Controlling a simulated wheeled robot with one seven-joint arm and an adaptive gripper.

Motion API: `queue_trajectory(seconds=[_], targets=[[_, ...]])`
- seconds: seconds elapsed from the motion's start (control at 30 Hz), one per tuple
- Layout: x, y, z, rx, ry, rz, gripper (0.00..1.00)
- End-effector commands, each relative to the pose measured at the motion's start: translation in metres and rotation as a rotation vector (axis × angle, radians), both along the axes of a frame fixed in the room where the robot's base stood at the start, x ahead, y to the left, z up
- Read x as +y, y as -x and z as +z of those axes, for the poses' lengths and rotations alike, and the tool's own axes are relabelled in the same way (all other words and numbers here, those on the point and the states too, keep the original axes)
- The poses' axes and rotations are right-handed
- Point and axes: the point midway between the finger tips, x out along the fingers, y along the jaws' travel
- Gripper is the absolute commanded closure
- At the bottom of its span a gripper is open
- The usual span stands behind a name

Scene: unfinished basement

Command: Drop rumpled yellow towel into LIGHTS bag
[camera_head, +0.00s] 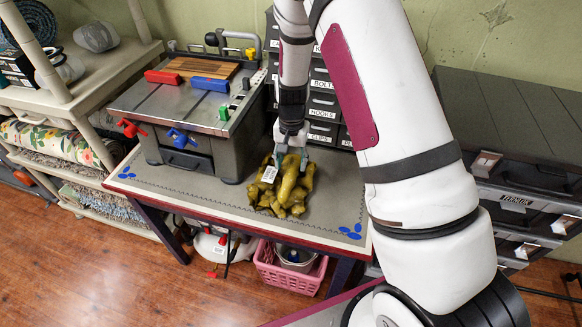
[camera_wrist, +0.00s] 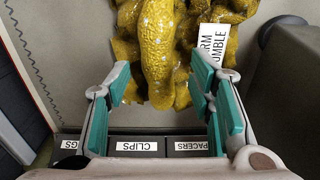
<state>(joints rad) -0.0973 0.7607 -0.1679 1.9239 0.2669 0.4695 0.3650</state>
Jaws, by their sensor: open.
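The rumpled yellow towel (camera_head: 285,194) lies heaped on the grey worktable (camera_head: 335,215), near its front edge. It carries a white care tag. My gripper (camera_head: 291,162) is at the top of the towel, pointing down, with its fingers apart. In the wrist view a thick fold of the towel (camera_wrist: 160,55) lies between and beyond the open fingertips (camera_wrist: 163,85). I cannot tell whether the fingers touch it. I see no bag marked LIGHTS in either view.
A grey tool bench (camera_head: 205,110) with red and blue clamps stands left of the towel. Labelled drawers (camera_head: 322,100) stand behind it. A pink basket (camera_head: 290,272) sits under the table. A dark cabinet (camera_head: 510,125) is at right, shelves (camera_head: 85,85) at left.

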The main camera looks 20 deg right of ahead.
Motion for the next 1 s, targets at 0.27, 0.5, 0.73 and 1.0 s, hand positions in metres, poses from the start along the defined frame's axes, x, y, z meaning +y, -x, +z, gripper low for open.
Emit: queue_trajectory(seconds=[0.27,0.5,0.73,1.0], targets=[[0.000,-0.001,0.058,-0.004,0.000,0.000,0.51],[0.000,0.001,0.084,-0.001,0.001,0.000,0.51],[0.003,0.012,0.126,-0.037,-0.018,0.041,0.51],[0.012,0.066,0.223,-0.147,-0.045,0.193,0.51]])
